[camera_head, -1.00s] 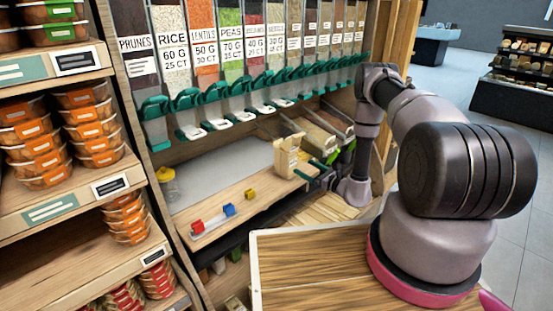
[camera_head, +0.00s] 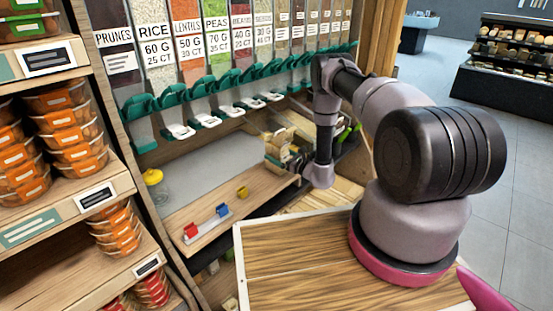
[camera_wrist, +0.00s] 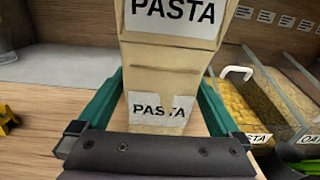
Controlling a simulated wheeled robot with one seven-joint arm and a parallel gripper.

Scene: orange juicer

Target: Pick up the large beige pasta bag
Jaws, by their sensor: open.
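The beige pasta bag (camera_head: 277,143) stands upright on the wooden shelf board below the dispensers. In the wrist view the bag (camera_wrist: 165,68) fills the upper middle, with one PASTA label high up and another low down. Its top is cut off by the picture edge. My gripper (camera_wrist: 163,84) is open, with one green finger on each side of the bag's lower part. I cannot tell whether the fingers touch it. In the head view my gripper (camera_head: 294,162) is at the bag's near right side, and its fingers are partly hidden.
Red (camera_head: 190,230), blue (camera_head: 222,210) and yellow (camera_head: 242,192) blocks lie on the shelf board left of the bag. A yellow-lidded jar (camera_head: 154,186) stands farther left. A pasta bin (camera_wrist: 236,97) is right of the bag. Green-handled dispensers (camera_head: 215,92) hang above.

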